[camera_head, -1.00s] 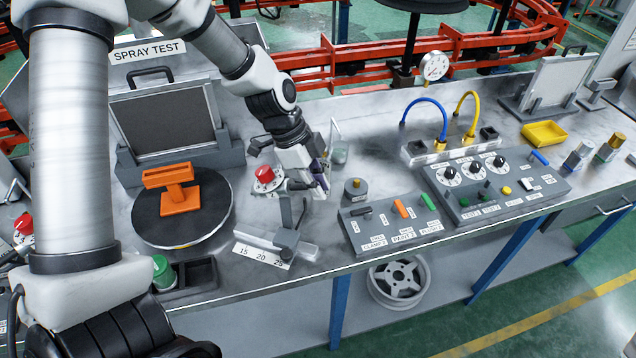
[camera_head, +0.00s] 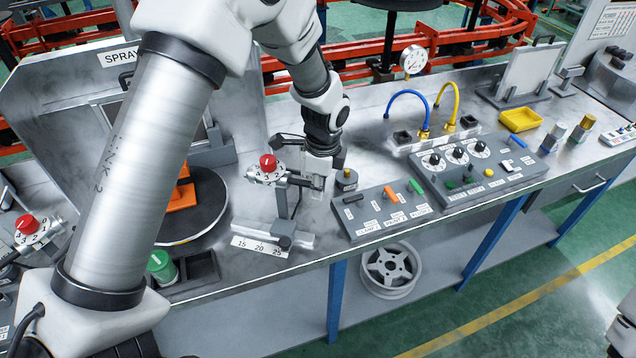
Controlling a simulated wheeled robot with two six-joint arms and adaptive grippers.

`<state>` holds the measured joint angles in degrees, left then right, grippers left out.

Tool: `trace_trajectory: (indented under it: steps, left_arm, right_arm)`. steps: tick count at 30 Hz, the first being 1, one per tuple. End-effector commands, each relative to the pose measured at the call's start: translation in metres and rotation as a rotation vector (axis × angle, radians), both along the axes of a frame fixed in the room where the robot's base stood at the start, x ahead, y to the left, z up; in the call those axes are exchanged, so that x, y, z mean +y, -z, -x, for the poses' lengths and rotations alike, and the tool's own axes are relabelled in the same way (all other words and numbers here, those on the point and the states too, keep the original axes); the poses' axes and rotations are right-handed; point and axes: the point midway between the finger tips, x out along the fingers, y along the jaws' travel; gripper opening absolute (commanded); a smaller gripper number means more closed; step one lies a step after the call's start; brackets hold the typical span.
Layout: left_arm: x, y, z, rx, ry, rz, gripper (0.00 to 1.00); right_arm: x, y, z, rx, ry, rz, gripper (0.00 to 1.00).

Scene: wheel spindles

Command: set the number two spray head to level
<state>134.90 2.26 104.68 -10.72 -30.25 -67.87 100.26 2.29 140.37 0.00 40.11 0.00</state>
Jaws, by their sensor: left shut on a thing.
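A spray head with a red-capped numbered dial (camera_head: 268,166) stands on a grey post (camera_head: 284,203) behind a scale strip (camera_head: 259,247) marked 15, 20, 25. A dark arm reaches right from the dial to my left gripper (camera_head: 314,184). My left gripper points down and is shut on the end of this arm, though its fingers partly hide the grip. The arm looks about level, but its exact tilt is hard to tell. I cannot read which head is number two. My right gripper is out of view.
A switch panel (camera_head: 384,208) and a dial panel (camera_head: 492,172) lie to the right. A small round post (camera_head: 346,181) stands close right of my gripper. An orange part (camera_head: 181,196) sits on a dark turntable (camera_head: 207,212) at left.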

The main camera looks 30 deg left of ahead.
Motion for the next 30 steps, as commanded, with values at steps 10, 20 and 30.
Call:
trace_trajectory:
  steps: [10,20,30]
  left_arm:
    - [0.0,0.0,0.0,-0.001,-0.001,0.002,0.41]
    - [-0.002,-0.041,-0.001,-0.007,-0.001,0.002,0.41]
    - [-0.007,-0.113,0.001,-0.002,-0.001,0.003,0.41]
  right_arm:
    - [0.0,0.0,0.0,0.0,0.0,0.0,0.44]
    - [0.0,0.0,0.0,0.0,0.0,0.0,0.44]
    - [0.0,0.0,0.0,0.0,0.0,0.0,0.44]
